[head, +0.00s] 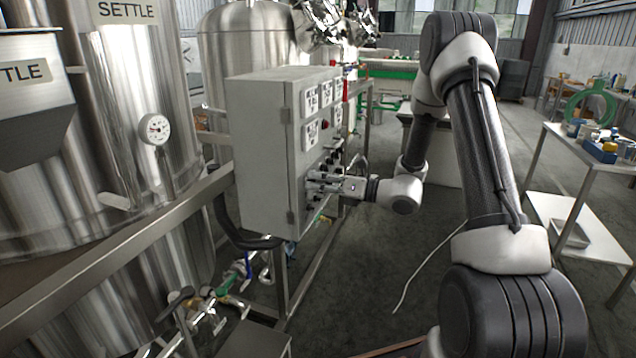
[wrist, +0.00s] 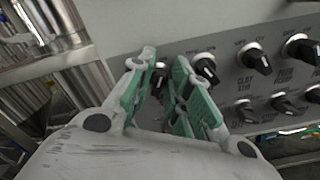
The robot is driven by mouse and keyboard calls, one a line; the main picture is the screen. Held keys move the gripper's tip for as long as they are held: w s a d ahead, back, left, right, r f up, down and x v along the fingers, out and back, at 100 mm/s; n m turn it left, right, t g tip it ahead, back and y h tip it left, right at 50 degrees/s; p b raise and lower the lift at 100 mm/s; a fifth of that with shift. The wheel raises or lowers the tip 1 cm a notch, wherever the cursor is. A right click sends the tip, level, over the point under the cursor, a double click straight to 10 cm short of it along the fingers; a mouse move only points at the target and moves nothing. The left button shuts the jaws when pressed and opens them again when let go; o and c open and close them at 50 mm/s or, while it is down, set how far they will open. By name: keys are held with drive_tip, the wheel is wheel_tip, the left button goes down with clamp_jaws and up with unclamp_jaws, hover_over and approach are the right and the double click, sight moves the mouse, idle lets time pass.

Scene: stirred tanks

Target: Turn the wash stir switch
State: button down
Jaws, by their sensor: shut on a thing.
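The grey control cabinet (head: 268,150) carries rows of black rotary switches on its panel, which also fills the wrist view (wrist: 215,40). My gripper (head: 318,185) is at the lower switches of the panel. In the wrist view my gripper (wrist: 164,62) has its two green-padded fingers on either side of a black switch knob (wrist: 160,76) at the left end of the upper row, and is shut on it. The fingers hide much of this knob, and I cannot read its label. Another knob with a white pointer line (wrist: 206,68) sits just right of the fingers.
More knobs, such as one at the upper right (wrist: 256,58), stand close by. Steel tanks marked SETTLE (head: 125,110) and a rail (head: 130,245) are left of the cabinet. A side table (head: 600,165) stands at right. Floor between is mostly open, with a thin pale cable (head: 425,262).

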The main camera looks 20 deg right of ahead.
idle(0.4)
drive_tip(key=c, duration=1.6)
unclamp_jaws()
drive_tip(key=shift+o, duration=0.2)
drive_tip(key=v, duration=1.2)
